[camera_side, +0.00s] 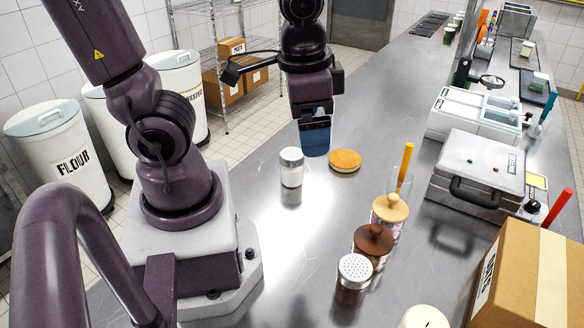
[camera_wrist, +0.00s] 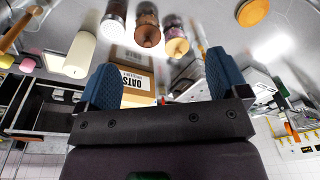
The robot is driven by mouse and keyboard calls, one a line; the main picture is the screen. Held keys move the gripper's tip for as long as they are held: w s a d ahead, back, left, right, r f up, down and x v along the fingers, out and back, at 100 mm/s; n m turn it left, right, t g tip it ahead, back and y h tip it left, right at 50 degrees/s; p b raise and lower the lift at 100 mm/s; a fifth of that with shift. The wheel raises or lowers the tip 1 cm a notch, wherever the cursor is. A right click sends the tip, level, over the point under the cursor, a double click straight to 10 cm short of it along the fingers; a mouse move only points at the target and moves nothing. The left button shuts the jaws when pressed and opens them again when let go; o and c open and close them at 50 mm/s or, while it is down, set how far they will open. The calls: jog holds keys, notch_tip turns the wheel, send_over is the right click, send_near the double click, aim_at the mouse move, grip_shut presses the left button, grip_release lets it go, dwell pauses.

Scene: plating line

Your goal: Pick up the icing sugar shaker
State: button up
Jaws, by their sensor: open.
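The icing sugar shaker (camera_side: 291,168) looks like a clear jar of white powder with a silver lid. It stands upright on the steel counter in the side view, and I cannot make it out in the wrist view. My gripper (camera_side: 315,140) hangs just to the right of it and higher in the side view, not touching it. In the wrist view the two blue fingers of my gripper (camera_wrist: 161,80) are wide apart with nothing between them. A second shaker (camera_side: 353,278) with brown contents and a perforated lid stands nearer the camera; it also shows in the wrist view (camera_wrist: 113,18).
A round golden cake (camera_side: 345,161) lies right of the icing sugar shaker. Jars with brown (camera_side: 373,240) and tan lids (camera_side: 390,208) stand in front. A cardboard box (camera_side: 535,275) and a hot press (camera_side: 480,168) stand at right. The counter left of the jars is clear.

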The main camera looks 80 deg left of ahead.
notch_tip(320, 180, down, 8)
jog(key=s+a+m+g+y, duration=0.2)
jog(key=s+a+g+y, duration=0.1)
jog(key=g, duration=0.2)
jog(key=m+t+y, duration=0.8)
jog(key=m+y, duration=0.6)
jog(key=m, duration=0.4)
send_over(291, 173)
jog(key=v, duration=0.5)
notch_tip(291, 173, down, 9)
notch_tip(291, 173, down, 8)
jog(key=shift+a, duration=0.2)
jog(key=shift+w+a+r+n, duration=0.2)
jog(key=shift+a+n, duration=0.1)
jog(key=shift+a, duration=0.35)
jog(key=shift+x, duration=3.1)
jog(key=shift+d, duration=0.1)
